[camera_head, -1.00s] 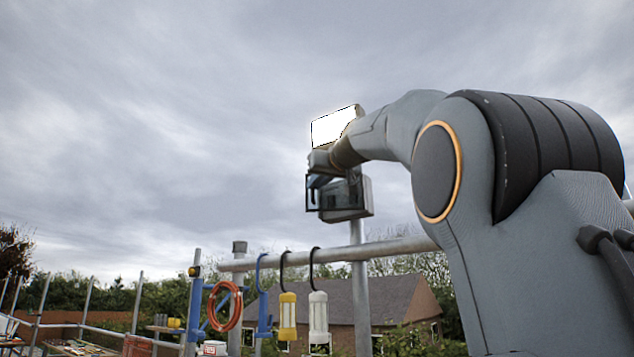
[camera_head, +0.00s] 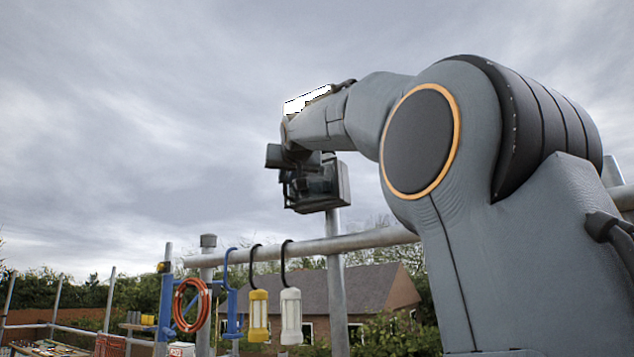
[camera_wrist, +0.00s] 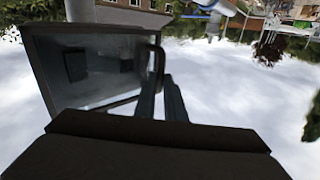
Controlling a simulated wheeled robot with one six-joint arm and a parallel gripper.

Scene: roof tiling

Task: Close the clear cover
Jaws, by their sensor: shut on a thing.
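The clear cover (camera_wrist: 110,95) is a see-through panel in a dark frame, large at the left of the wrist view, with a dark handle (camera_wrist: 158,58) on its right edge. My gripper (camera_wrist: 162,88) is shut on that handle; the exact contact is partly hidden by the dark fingers. In the head view the grey box (camera_head: 338,185) sits on a metal post, and my gripper (camera_head: 287,182) is at its left side. The cover is hard to make out there behind my wrist. It appears to stand away from the box, but its angle is unclear.
A bright white panel (camera_head: 304,99) shows above my forearm. A metal rail (camera_head: 300,247) runs below the box, with a yellow lamp (camera_head: 258,312), a white lamp (camera_head: 291,315) and an orange hose coil (camera_head: 192,305). Open sky lies left of the box.

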